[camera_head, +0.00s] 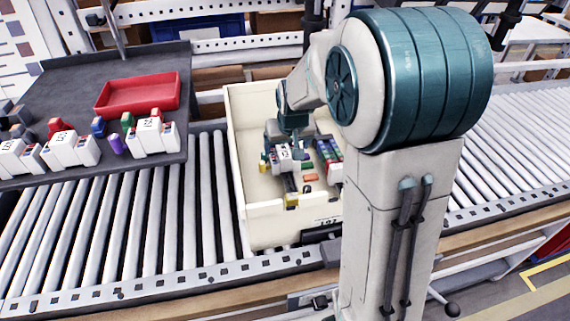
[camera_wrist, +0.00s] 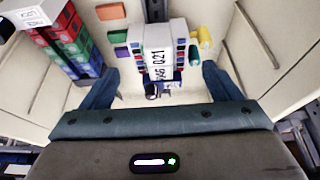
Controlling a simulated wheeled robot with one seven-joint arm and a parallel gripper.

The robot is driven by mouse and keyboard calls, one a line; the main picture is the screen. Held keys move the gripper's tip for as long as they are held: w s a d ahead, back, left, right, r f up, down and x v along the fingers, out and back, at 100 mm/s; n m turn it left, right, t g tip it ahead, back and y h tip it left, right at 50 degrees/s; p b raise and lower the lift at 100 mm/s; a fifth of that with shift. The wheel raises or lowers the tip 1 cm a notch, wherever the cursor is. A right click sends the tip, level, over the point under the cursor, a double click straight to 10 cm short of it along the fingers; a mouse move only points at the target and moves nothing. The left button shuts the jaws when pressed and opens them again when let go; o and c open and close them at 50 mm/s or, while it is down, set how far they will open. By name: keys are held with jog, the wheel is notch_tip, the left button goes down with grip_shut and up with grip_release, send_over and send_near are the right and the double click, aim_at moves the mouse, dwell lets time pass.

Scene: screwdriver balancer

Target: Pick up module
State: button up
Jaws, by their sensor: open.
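A white module (camera_head: 284,154) with a black-printed label lies inside the cream bin (camera_head: 238,150). In the wrist view the module (camera_wrist: 158,45) shows upper centre, with coloured terminals along both sides. My gripper (camera_head: 288,185) reaches down into the bin. In the wrist view its two blue-grey fingers (camera_wrist: 155,85) are spread wide, one to each side of the module's near end, with gaps between them and the module. Nothing is held. My arm hides the right part of the bin in the head view.
A stack of red, green and blue blocks (camera_wrist: 68,42) stands beside the module. Small loose orange and green pieces (camera_wrist: 114,12) and yellow parts (camera_wrist: 205,38) lie near it. Bin walls are close around. A grey tray (camera_head: 60,90) with several white modules and a red box (camera_head: 138,94) sits left.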

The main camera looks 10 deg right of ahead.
aim_at(285, 155)
jog(key=x, duration=0.8)
jog(key=shift+w+d+f, duration=0.1)
jog(key=shift+w+f, duration=0.05)
jog(key=shift+f, duration=0.25)
jog(key=shift+w+f, duration=0.15)
jog(key=c, duration=0.9)
